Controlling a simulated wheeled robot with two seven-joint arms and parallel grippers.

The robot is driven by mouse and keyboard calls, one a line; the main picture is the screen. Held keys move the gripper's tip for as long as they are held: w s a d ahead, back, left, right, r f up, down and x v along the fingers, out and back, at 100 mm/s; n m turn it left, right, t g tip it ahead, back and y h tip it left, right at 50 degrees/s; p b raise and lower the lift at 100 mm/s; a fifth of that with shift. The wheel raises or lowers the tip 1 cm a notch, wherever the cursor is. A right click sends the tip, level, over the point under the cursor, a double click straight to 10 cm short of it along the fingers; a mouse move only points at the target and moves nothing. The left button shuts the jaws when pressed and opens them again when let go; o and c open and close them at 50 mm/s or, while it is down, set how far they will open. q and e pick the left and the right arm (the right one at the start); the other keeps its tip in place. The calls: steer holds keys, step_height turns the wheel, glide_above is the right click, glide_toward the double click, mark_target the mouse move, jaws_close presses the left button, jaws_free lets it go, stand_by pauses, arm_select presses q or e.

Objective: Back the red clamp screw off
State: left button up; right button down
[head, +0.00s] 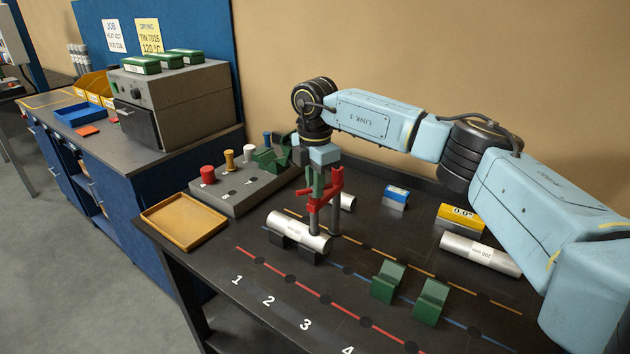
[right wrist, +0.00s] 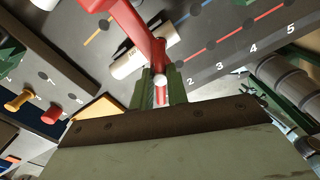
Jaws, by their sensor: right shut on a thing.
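A red clamp (head: 325,188) stands on a grey post, its arm reaching over a silver cylinder (head: 292,226) that rests on black blocks. Its lower grey tip appears to meet the cylinder's top; exact contact is unclear. My right gripper (head: 316,178) comes down from above and is shut on the clamp screw at the clamp's top. In the right wrist view the green fingers (right wrist: 160,92) close on either side of the screw (right wrist: 160,79), which shows a pale round end and some red. The red clamp arm (right wrist: 132,32) runs to the top of that view. My left gripper is not in view.
A grey block (head: 235,190) with red, yellow and white knobs stands behind left, beside an orange tray (head: 184,222). Green V-blocks (head: 388,282) stand front right.

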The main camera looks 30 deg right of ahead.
steer(key=n+p, duration=0.1)
steer(key=n, duration=0.2)
steer(key=shift+r+p, duration=0.15)
steer(key=shift+p, duration=0.25)
steer(key=n+p, duration=0.1)
steer(key=n, duration=0.3)
steer(key=shift+w, duration=0.1)
steer(key=n+p, duration=0.1)
steer(key=n, duration=0.2)
steer(key=shift+n, duration=0.3)
steer(key=n+p, duration=0.1)
steer(key=n, duration=0.3)
steer(key=shift+n, duration=0.3)
steer(key=n, duration=0.3)
steer(key=shift+n, duration=0.3)
steer(key=n, duration=0.4)
steer(key=shift+a, duration=0.1)
steer(key=n, duration=0.9)
steer(key=shift+n, duration=0.3)
steer(key=shift+b, duration=0.3)
